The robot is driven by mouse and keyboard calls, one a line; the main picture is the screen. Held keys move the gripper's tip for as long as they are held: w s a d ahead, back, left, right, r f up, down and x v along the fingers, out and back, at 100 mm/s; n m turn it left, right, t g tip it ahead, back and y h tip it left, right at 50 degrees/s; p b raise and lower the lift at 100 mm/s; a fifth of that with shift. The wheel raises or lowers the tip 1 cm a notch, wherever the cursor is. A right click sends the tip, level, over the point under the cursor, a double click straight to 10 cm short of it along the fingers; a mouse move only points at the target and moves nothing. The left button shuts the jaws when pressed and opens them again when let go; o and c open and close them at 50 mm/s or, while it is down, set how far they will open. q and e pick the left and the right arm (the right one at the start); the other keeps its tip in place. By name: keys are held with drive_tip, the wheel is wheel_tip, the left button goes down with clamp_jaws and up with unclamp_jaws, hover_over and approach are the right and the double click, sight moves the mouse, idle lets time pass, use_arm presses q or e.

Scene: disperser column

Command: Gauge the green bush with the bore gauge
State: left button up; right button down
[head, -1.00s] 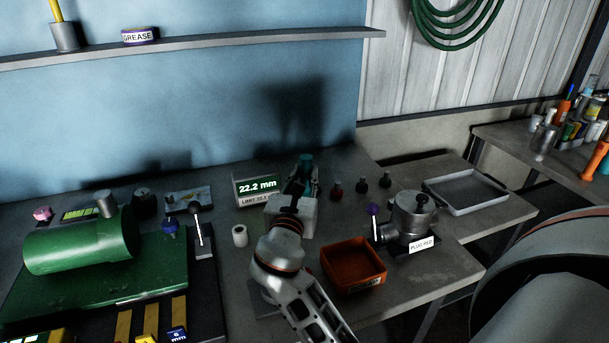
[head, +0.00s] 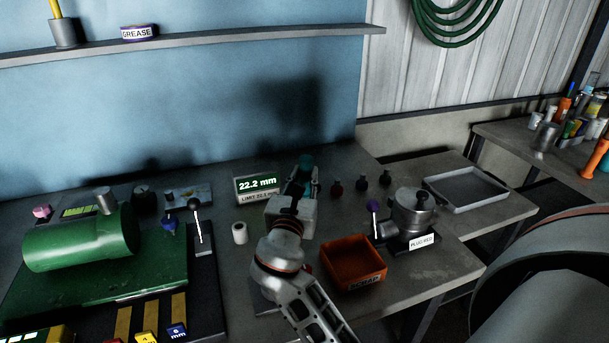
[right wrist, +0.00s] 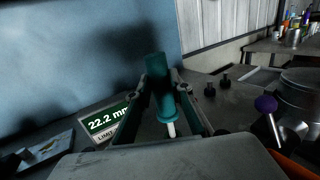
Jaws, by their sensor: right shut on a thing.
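My right gripper (head: 303,178) is shut on a teal piece (head: 306,160) and holds it up behind the gripper body. In the right wrist view the teal piece (right wrist: 154,70) has a wide upper part, a narrower teal lower part and a pale tip (right wrist: 171,130). It sits between the fingers of the right gripper (right wrist: 168,92). I cannot tell whether it is the bore gauge, the green bush or both together. A display (head: 257,189) beside it reads 22.2 mm, with a limit line below. My left gripper is not in view.
Several small dark pieces, one reddish (head: 336,188), stand right of the gripper. An orange scrap box (head: 353,264), a metal pot (head: 414,213) with a purple-knobbed lever, and a white cylinder (head: 239,234) stand nearby. A green machine (head: 80,240) is left. A grey tray (head: 465,190) lies right.

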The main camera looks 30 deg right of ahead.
drive_tip(key=shift+f+b, duration=0.45)
drive_tip(key=shift+f, duration=0.85)
drive_tip(key=shift+r, duration=0.2)
idle(1.2)
drive_tip(key=shift+r+p, duration=1.2)
drive_tip(key=shift+p, duration=0.1)
drive_tip(key=shift+r, duration=1.15)
idle(0.4)
